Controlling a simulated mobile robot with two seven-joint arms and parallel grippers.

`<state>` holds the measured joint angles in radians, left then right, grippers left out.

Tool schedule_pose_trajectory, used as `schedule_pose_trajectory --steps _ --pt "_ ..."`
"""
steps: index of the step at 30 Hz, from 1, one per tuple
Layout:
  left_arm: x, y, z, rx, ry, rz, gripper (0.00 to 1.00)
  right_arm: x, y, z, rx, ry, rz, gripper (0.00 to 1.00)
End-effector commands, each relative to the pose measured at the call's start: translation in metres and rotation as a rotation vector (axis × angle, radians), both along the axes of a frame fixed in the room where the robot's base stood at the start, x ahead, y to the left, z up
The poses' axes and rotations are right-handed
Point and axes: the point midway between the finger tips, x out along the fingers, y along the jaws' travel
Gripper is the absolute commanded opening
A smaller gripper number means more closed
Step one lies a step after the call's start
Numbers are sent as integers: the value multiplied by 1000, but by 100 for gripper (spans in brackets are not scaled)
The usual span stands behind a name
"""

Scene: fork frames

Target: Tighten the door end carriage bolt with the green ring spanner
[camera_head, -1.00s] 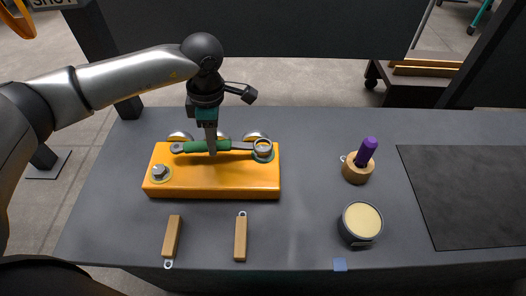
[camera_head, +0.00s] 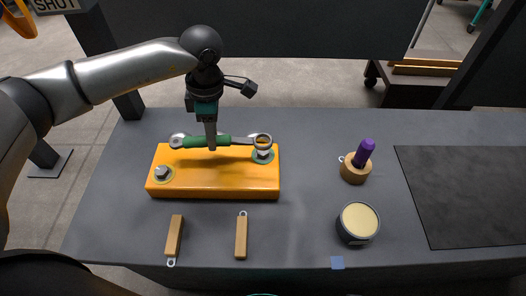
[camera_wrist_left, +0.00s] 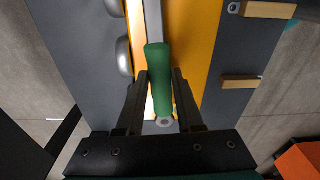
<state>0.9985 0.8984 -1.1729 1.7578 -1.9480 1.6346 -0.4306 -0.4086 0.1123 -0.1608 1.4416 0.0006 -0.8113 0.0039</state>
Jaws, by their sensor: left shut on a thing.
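My left gripper (camera_head: 212,148) is shut on the green handle of the ring spanner (camera_head: 196,142), which also shows between the fingers in the left wrist view (camera_wrist_left: 158,85). The spanner lies level over the back of an orange block (camera_head: 215,185), its ring at the right. I cannot tell which is the door end. My right gripper is not in view.
Two wooden-handled tags (camera_head: 174,235) (camera_head: 241,238) lie in front of the block. A wooden holder (camera_head: 355,170) with a purple peg (camera_head: 364,153) and a dark round tin (camera_head: 358,224) stand to the right. A black mat (camera_head: 470,195) lies far right.

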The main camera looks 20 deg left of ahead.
Motion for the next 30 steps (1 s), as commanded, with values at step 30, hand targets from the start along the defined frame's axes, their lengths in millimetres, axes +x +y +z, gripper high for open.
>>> schedule_pose_trajectory --steps 30 --pt "0 0 51 -1 -1 0 0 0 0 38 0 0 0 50"
